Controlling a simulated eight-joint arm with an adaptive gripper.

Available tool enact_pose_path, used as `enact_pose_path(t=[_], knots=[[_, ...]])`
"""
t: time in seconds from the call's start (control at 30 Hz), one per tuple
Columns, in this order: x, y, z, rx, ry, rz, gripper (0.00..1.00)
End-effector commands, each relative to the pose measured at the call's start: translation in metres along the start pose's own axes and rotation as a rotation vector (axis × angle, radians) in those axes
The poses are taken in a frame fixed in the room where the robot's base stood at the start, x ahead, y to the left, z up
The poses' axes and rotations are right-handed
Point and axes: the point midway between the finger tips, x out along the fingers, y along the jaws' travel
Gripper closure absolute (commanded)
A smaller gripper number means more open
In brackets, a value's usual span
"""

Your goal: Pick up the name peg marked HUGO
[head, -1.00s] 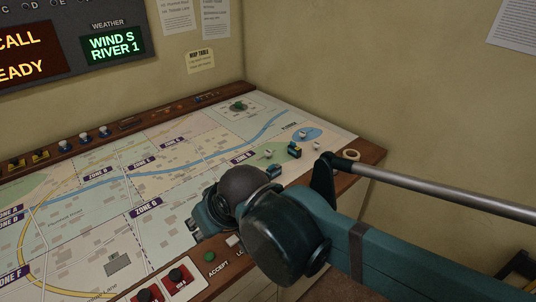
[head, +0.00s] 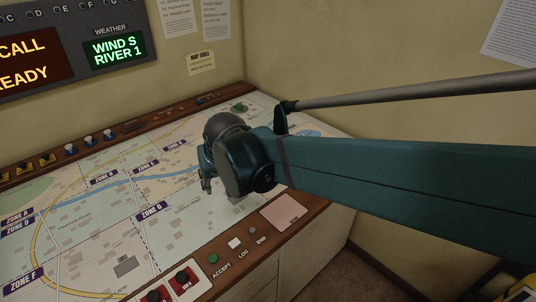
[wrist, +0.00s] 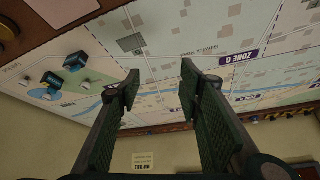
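No name peg marked HUGO can be read in either view. In the head view my gripper (head: 207,184) hangs over the middle of the map table (head: 180,222), with its fingers partly hidden by my wrist. In the wrist view my gripper (wrist: 161,72) is open, with both fingers apart and nothing between them. The map appears upside down there, beneath the fingers. Small dark blue blocks (wrist: 76,61) and small white pieces (wrist: 84,85) sit on the map at the left of the wrist view; any lettering on them is too small to read.
My arm hides the right part of the map in the head view. Blue-and-white knobs (head: 89,140) line the back rail. A wall with notices stands behind.

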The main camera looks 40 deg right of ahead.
Motion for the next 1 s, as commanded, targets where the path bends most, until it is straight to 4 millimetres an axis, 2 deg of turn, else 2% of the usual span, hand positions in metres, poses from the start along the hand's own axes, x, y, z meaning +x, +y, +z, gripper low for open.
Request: enact_pose_path(t=[0.03, 0.4, 1.0], knots=[[0.000, 0.005, -0.011, 0.018, -0.004, 0.010, 0.64], [0.024, 0.041, -0.059, 0.156, -0.034, 0.083, 0.64], [0.075, 0.115, -0.120, 0.385, -0.075, 0.206, 0.64]])
